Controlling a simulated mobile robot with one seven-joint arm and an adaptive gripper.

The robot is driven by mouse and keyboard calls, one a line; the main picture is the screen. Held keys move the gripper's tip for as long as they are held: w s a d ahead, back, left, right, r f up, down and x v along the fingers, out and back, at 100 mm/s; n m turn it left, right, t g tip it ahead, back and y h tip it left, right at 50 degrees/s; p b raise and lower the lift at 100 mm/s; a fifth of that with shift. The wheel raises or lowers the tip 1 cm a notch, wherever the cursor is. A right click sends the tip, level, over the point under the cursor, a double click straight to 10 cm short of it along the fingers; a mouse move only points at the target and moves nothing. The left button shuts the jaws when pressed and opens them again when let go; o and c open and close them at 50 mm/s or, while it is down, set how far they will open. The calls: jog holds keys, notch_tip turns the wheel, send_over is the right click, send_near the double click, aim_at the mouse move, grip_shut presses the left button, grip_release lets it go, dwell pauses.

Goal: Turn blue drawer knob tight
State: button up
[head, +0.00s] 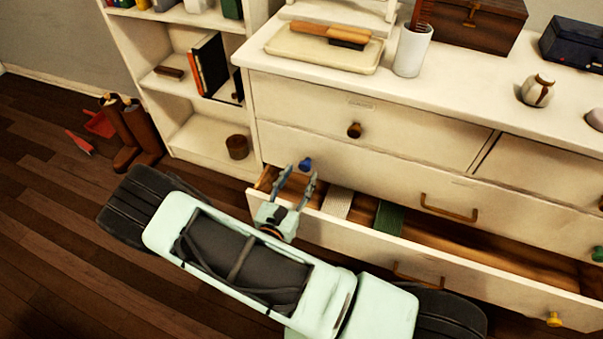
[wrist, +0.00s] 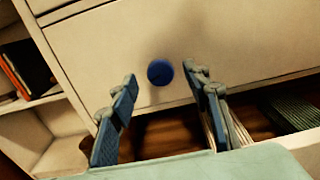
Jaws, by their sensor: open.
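The blue drawer knob (head: 305,164) is a small round knob on the left of the white middle drawer front, above an open lower drawer (head: 450,266). In the wrist view the blue knob (wrist: 160,72) is near the top centre, just beyond the fingertips and between their lines. My gripper (head: 294,174) is open and empty, with its fingers pointing at the knob. In the wrist view my gripper (wrist: 159,74) has one finger to each side, and neither finger visibly touches the knob.
The open lower drawer holds a pale folded cloth (head: 338,202) and a green one (head: 388,217). A brown knob (head: 354,130) sits above, a green knob (head: 597,254) and a yellow knob (head: 554,319) at right. A white shelf (head: 185,100) stands left. Boots (head: 138,135) stand on the floor.

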jog(key=shift+x, duration=1.1)
jog(key=c, duration=1.1)
jog(key=shift+c, duration=0.2)
jog(key=shift+m, duration=0.4)
